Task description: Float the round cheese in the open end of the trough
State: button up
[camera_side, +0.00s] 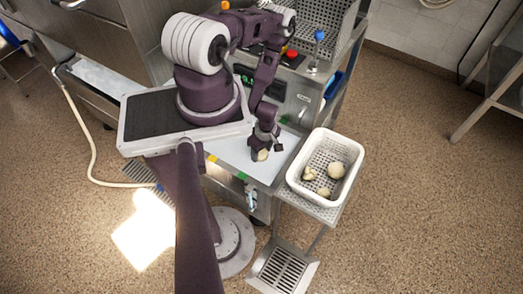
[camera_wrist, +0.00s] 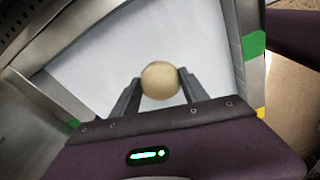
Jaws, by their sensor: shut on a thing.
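A round, pale yellow cheese (camera_wrist: 160,80) sits between the two dark fingers of my gripper (camera_wrist: 159,86) in the wrist view. My gripper is shut on it. In the side view the cheese (camera_side: 261,155) shows just under my gripper (camera_side: 262,150), over the white surface (camera_side: 232,155). I cannot tell whether the cheese touches that surface. In the wrist view the pale surface (camera_wrist: 110,65) lies behind the cheese, with metal edges around it. I cannot make out the trough's open end for certain, or any water.
A white perforated basket (camera_side: 350,147) with several pale cheeses of different shapes stands right of my gripper on a metal shelf. Green and yellow marks (camera_side: 243,176) line the surface's front edge. A machine panel with a red button (camera_side: 292,54) stands behind.

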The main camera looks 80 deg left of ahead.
jog(key=shift+f, duration=0.4)
dwell(0.3)
jog(key=o, duration=1.5)
jog(key=shift+r, duration=0.1)
jog(key=shift+r, duration=3.95)
